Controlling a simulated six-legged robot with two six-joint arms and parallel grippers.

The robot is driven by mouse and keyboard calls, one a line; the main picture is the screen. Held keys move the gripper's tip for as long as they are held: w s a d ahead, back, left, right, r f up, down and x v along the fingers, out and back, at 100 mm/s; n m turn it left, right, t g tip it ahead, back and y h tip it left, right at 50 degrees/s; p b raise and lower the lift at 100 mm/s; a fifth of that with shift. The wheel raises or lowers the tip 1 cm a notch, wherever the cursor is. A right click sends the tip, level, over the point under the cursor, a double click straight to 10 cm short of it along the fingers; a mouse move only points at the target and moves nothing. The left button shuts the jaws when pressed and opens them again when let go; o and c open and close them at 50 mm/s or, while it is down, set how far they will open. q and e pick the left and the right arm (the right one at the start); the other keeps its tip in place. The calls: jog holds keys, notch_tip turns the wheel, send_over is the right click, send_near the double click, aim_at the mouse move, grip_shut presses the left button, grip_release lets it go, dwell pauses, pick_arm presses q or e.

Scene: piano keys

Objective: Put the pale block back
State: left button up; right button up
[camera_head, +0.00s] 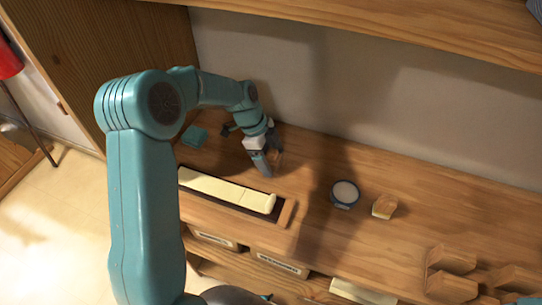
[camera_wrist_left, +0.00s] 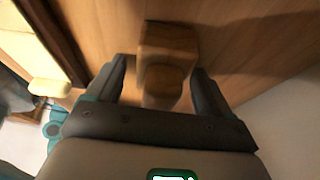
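A row of pale blocks (camera_head: 225,190), like piano keys, lies in a dark slot in the wooden shelf, with a bare strip of slot at its right end. One rounded pale end (camera_wrist_left: 50,88) shows at the left of the left wrist view. My left gripper (camera_head: 262,165) is down over the shelf behind the row. In the left wrist view its fingers (camera_wrist_left: 160,88) are open on either side of a brown wooden block (camera_wrist_left: 168,45), with gaps visible. This block (camera_head: 277,157) is partly hidden by the gripper in the head view. My right gripper is not in view.
More wooden pieces (camera_head: 450,272) are at the lower right. A teal item (camera_head: 194,136) lies behind the arm. A pale strip (camera_head: 362,291) is at the front edge.

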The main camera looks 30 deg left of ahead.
pick_arm(q)
jog(key=shift+r, duration=0.25)
jog(key=v, duration=1.2)
jog(key=shift+s+f, duration=0.1)
jog(key=shift+f, duration=0.05)
